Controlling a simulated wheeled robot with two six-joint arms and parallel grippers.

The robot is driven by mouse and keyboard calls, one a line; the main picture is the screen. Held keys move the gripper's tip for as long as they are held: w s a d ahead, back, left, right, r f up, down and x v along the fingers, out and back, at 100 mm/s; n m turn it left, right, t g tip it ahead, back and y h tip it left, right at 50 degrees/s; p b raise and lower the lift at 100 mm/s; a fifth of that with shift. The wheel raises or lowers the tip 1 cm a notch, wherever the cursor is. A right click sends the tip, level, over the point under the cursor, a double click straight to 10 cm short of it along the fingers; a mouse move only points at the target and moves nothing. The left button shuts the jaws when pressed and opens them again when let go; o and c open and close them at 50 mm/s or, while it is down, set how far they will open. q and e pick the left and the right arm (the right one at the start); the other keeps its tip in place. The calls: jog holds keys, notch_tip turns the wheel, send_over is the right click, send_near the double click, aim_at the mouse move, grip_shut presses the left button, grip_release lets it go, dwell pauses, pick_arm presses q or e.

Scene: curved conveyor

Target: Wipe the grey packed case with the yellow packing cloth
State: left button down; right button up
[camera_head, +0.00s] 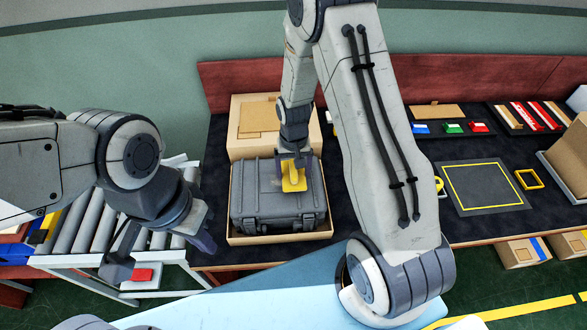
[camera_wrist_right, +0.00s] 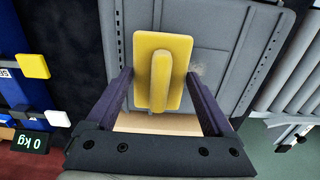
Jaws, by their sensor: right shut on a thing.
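The grey packed case (camera_head: 250,200) lies closed in a shallow cardboard box (camera_head: 280,239) on the dark bench. Its ribbed lid (camera_wrist_right: 215,45) fills much of the right wrist view, with a faint pale smudge right of the cloth. The yellow packing cloth (camera_head: 294,182) looks like a flat pad with a raised grip; it also shows in the right wrist view (camera_wrist_right: 143,50). Whether the pad touches the lid is unclear. My left gripper (camera_head: 160,254) is open and empty, left of the case.
A roller conveyor (camera_head: 88,225) runs at the left, under my left arm. An open carton (camera_head: 240,150) stands behind the case. A yellow-outlined dark mat (camera_head: 482,187), small coloured items and another carton (camera_head: 568,160) are to the right. A red back wall edges the bench.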

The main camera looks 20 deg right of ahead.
aim_at(270, 184)
jog(key=shift+f+b, duration=0.75)
jog(key=shift+f, duration=0.2)
dwell(0.5)
jog(key=shift+w+a+r, duration=0.1)
jog(key=shift+w+a, duration=0.15)
jog(key=shift+a, duration=0.55)
jog(key=shift+w+a, duration=0.2)
jog(key=shift+a, duration=0.6)
jog(key=shift+w+a, duration=0.25)
jog(key=shift+a, duration=0.65)
jog(key=shift+w+a, duration=0.25)
jog(key=shift+a, duration=0.65)
jog(key=shift+p, duration=0.3)
jog(key=shift+d, duration=0.1)
jog(key=shift+s+d, duration=0.25)
jog(key=shift+d, duration=0.55)
jog(key=shift+s+d, duration=0.25)
jog(key=shift+d, duration=0.55)
jog(key=shift+s+d, duration=0.25)
jog(key=shift+d, duration=0.6)
jog(key=shift+s+d, duration=0.25)
jog(key=shift+d, duration=0.6)
